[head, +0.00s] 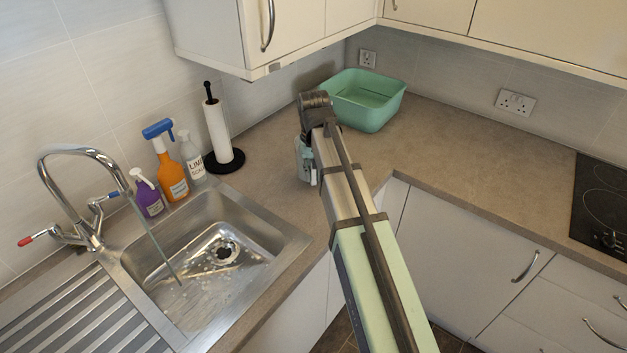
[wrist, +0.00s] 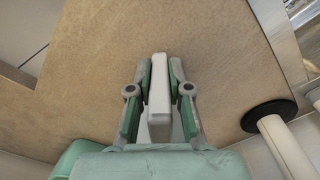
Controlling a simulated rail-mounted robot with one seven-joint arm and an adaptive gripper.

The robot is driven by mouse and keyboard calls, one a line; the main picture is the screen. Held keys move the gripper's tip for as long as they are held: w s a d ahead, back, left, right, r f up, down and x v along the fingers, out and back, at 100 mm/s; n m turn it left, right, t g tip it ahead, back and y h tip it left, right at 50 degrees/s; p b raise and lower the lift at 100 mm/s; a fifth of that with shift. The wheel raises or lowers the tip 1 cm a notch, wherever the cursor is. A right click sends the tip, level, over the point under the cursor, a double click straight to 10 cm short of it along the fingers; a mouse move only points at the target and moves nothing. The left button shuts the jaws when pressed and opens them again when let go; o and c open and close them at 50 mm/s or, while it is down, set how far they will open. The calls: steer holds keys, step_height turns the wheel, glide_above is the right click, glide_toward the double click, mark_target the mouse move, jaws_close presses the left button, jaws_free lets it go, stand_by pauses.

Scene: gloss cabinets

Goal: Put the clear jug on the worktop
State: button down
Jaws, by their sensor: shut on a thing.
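My gripper (wrist: 159,88) is shut on a narrow pale, off-white piece seen from above in the wrist view. The worktop (head: 470,160) is brown and stone-like. I cannot tell whether the held thing touches it.
A green basin (head: 368,98) stands in the corner behind my gripper. A paper towel holder (head: 218,130) and several bottles (head: 172,175) stand left. The steel sink (head: 215,255) is front left, with the tap (head: 85,200) over it. A hob (head: 602,200) is right; the worktop between is clear.

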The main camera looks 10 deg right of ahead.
mark_target(314, 181)
steer(key=shift+f+p, duration=0.35)
steer(key=shift+f, duration=1.3)
steer(key=shift+f, duration=0.1)
steer(key=c, duration=1.1)
jaws_free()
step_height(314, 181, up, 12)
steer(key=shift+r+b, duration=0.1)
steer(key=shift+b, duration=1.15)
